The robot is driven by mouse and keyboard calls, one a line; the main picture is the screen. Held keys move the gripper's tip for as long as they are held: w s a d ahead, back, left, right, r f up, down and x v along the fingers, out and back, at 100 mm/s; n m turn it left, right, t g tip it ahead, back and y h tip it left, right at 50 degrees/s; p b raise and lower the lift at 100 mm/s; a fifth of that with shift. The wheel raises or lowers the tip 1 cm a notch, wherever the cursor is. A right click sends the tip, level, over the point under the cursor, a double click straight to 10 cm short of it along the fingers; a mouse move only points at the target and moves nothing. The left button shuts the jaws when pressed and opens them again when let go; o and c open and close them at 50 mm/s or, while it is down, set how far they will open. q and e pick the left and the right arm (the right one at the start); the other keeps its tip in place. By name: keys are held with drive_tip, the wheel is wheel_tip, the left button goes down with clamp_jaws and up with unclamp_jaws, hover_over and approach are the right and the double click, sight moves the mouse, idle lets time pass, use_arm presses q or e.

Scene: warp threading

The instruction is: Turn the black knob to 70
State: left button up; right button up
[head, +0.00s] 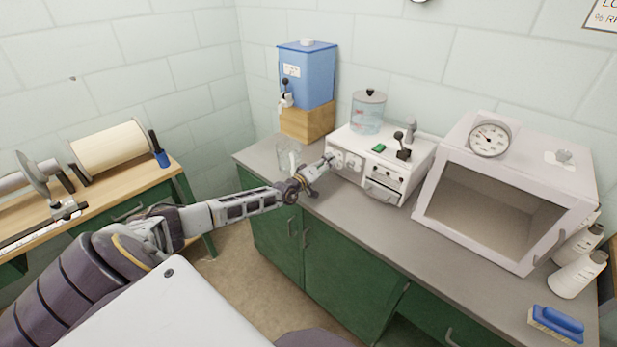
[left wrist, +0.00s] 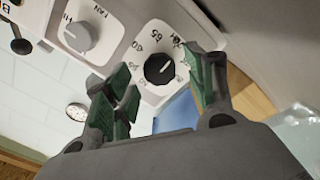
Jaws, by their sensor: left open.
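The black knob (left wrist: 159,69) shows in the left wrist view on a white dial plate (left wrist: 151,43) with printed numbers, among them 60 and 65. A pale mark shows on the knob, but I cannot tell which number it points to. My left gripper (left wrist: 158,82) is open, its green-padded fingers on either side of the knob in the picture; I cannot see contact. In the head view my left gripper (head: 322,170) is at the left front of the white appliance (head: 408,168) and the black knob cannot be made out. My right gripper is not in view.
A grey knob (left wrist: 80,36) marked FAN and HI sits beside the dial. On the counter (head: 352,212) stand a blue dispenser (head: 307,75) on a wooden block, a clear jar (head: 368,114) on the appliance, an open-fronted oven (head: 553,190), white bottles (head: 578,273) and a blue brush (head: 558,319).

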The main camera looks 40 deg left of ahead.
use_arm(q)
drive_tip(key=shift+s+a, duration=0.15)
drive_tip(key=shift+s, duration=1.65)
drive_tip(key=shift+s+a, duration=0.15)
drive_tip(key=shift+s, duration=1.6)
drive_tip(key=shift+s+a, duration=0.15)
drive_tip(key=shift+s, duration=1.65)
